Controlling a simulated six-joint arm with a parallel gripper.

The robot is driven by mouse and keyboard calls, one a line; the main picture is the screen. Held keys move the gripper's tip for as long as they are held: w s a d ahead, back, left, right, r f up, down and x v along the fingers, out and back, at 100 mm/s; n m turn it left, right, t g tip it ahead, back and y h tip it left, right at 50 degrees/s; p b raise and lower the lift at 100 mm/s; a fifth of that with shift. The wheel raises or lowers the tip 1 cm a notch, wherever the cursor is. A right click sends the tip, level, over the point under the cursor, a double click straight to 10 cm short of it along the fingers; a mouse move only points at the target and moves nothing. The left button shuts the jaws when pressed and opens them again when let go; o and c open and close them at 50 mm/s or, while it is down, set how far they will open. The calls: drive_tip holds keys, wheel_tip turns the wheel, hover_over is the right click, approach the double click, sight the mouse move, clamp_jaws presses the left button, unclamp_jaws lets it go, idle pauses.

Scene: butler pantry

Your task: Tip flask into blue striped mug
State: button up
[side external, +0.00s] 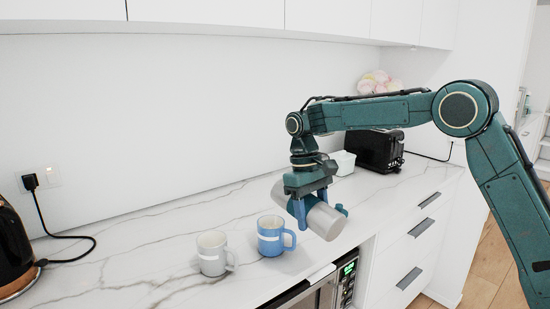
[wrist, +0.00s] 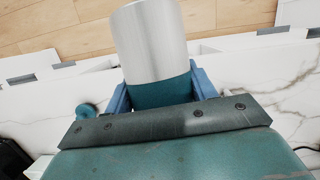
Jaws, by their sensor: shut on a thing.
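My gripper (side external: 312,206) is shut on the flask (side external: 325,221), a pale grey cylinder with a teal band in the middle. The flask is held tilted, close to lying on its side, above the counter's front edge. In the wrist view the flask (wrist: 150,45) lies between the blue fingers (wrist: 160,92), with its pale end pointing away from my wrist. The blue striped mug (side external: 270,236) has a white stripe and stands upright on the counter, left of the flask and apart from it. The mug's inside is barely visible.
A grey mug (side external: 211,254) with a pale stripe stands left of the blue one. A black kettle (side external: 12,250) is at the far left. A black toaster (side external: 375,150) and a white container (side external: 344,162) stand behind my gripper. The marble counter (side external: 150,240) has free room behind the mugs.

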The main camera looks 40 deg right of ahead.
drive_tip(key=shift+f+t, duration=1.3)
drive_tip(key=shift+t, duration=0.1)
drive_tip(key=shift+f, duration=0.1)
drive_tip(key=shift+f, duration=0.15)
drive_tip(key=shift+w+f+t, duration=0.25)
drive_tip(key=shift+f+t, duration=0.35)
drive_tip(key=shift+t, duration=0.2)
drive_tip(key=shift+w+f+t, duration=0.25)
drive_tip(key=shift+f+t, duration=0.3)
drive_tip(key=shift+t, duration=0.25)
drive_tip(key=shift+r+t+y, duration=0.15)
drive_tip(key=shift+r+t, duration=0.1)
drive_tip(key=shift+t, duration=0.45)
drive_tip(key=shift+r+t+y, duration=0.15)
drive_tip(key=shift+r+t, duration=0.1)
drive_tip(key=shift+t, duration=0.45)
